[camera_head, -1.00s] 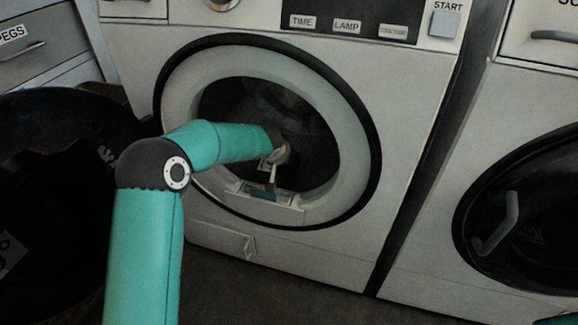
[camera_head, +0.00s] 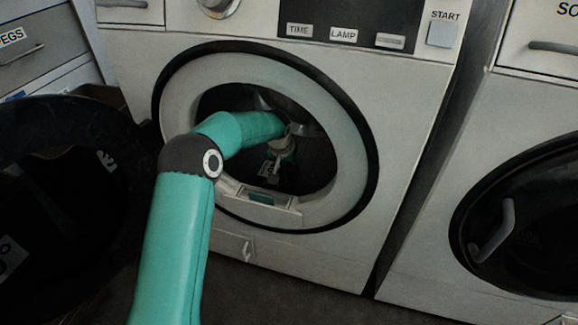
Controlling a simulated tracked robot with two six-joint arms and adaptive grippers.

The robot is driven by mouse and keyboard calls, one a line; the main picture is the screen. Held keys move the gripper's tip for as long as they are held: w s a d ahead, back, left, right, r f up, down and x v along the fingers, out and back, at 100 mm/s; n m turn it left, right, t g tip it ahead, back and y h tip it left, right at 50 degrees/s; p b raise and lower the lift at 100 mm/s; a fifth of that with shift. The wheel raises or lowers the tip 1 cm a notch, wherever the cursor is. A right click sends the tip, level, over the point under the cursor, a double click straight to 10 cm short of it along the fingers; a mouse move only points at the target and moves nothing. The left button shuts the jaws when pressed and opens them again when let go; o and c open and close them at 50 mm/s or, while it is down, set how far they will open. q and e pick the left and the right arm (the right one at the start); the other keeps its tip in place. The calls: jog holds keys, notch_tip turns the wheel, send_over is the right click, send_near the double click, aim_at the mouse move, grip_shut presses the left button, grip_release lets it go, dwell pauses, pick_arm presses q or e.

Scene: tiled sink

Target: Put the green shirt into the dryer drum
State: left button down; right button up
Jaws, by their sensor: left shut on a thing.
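The dryer drum (camera_head: 315,175) is a dark round opening inside a pale ring, with its door swung open. My left arm reaches through the opening, and my left gripper (camera_head: 276,165) is inside the drum's mouth, dim and small. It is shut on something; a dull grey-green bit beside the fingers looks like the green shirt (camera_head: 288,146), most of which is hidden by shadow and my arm.
The open round door (camera_head: 60,190) fills the left side. A lint-filter slot (camera_head: 262,198) sits in the lower rim of the opening. A START button (camera_head: 442,33) is at the top right of the dryer. A second machine with a closed dark door (camera_head: 520,220) stands at the right.

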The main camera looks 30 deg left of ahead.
pick_arm(q)
jog(key=shift+f, duration=0.4)
jog(key=shift+a, duration=0.1)
jog(key=c, duration=1.2)
grip_release()
jog(key=shift+s, duration=0.1)
